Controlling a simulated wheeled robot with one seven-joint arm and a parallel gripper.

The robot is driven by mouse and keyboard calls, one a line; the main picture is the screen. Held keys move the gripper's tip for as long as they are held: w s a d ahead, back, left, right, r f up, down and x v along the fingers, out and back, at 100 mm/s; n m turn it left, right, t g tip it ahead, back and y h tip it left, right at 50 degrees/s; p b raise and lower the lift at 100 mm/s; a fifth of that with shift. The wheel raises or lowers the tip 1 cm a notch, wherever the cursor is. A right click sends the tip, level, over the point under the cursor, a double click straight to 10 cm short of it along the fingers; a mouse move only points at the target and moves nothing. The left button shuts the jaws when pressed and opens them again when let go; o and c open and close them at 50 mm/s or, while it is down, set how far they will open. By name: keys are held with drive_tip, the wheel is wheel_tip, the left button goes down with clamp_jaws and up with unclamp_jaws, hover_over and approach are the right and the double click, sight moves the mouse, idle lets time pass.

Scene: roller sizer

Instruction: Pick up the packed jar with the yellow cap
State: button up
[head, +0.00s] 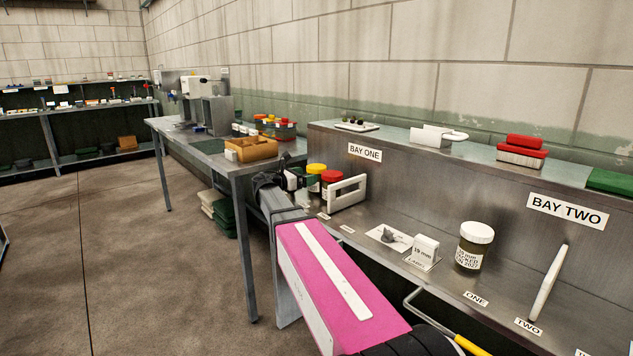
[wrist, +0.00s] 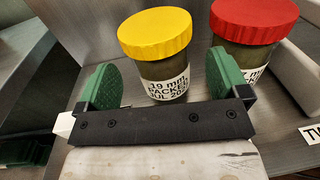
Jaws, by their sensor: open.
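The jar with the yellow cap (head: 316,170) stands upright on the steel bench below the BAY ONE sign, partly hidden by my gripper. In the wrist view the yellow-capped jar (wrist: 160,60) has a dark body and a white label reading "19 mm PACKED JUL". My gripper (wrist: 166,80) is open and empty, its green pads set to the left and right of this jar's lower body. I cannot tell how far the jar reaches in between the pads. In the head view my gripper (head: 291,180) is just left of the jar.
A red-capped jar (wrist: 252,40) stands close to the right, near the right pad; it also shows in the head view (head: 331,177). A white rack (head: 346,193) is beside it. A white-capped jar (head: 474,247) stands farther right. A side table (head: 208,147) holds an orange-brown tray.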

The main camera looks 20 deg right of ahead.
drive_tip(key=x, duration=0.5)
drive_tip(key=shift+w+f, duration=0.2)
drive_tip(key=c, duration=0.9)
drive_tip(key=shift+r, duration=0.15)
